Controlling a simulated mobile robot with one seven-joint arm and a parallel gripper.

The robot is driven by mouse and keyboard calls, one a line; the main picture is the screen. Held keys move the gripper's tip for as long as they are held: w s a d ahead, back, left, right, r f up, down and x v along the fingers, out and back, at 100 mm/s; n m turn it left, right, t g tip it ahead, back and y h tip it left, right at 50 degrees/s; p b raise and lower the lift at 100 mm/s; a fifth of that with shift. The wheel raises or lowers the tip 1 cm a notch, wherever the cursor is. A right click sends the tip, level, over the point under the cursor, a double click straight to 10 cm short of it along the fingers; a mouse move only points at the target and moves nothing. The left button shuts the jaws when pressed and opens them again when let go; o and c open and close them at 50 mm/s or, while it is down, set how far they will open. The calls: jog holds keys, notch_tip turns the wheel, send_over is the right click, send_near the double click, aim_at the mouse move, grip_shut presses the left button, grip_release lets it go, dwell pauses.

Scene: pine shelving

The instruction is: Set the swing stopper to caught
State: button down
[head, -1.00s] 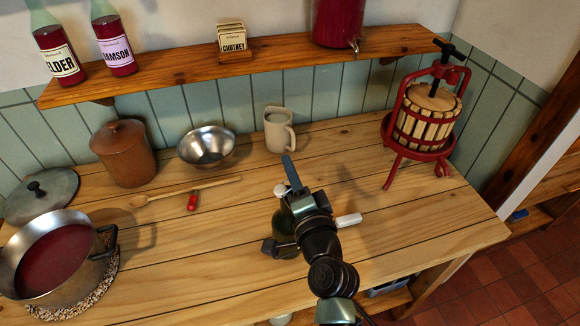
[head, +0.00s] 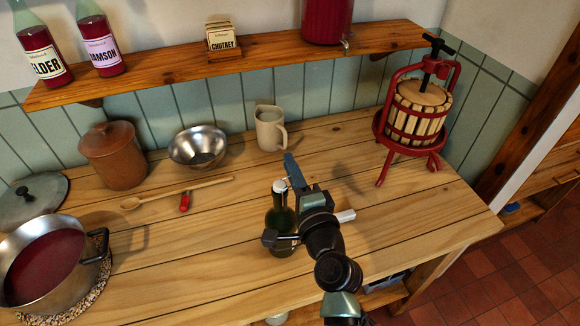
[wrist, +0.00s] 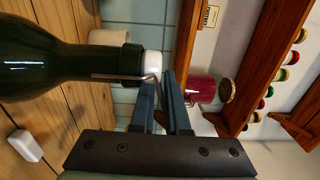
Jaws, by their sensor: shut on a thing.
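A dark green bottle (head: 280,218) stands upright on the wooden worktop, partly behind my gripper. Its white swing stopper (head: 279,186) is at the mouth. In the wrist view the bottle (wrist: 40,55) lies sideways in the picture, with the white stopper (wrist: 153,64) at the end of its neck. A thin wire bail (wrist: 120,77) runs along the neck and up toward my fingers. My gripper (head: 291,160) is beside the bottle's top, its fingers (wrist: 168,76) close together on the wire next to the stopper. The exact grip point is too small to tell.
A white block (head: 345,216) lies right of the bottle. A pot (head: 85,280) is at left, a red press (head: 381,125) at right. A shelf (head: 160,72) runs above.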

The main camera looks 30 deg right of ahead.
jog(key=c, duration=1.2)
grip_release()
jog(key=b+v, duration=0.2)
jog(key=v, duration=1.1)
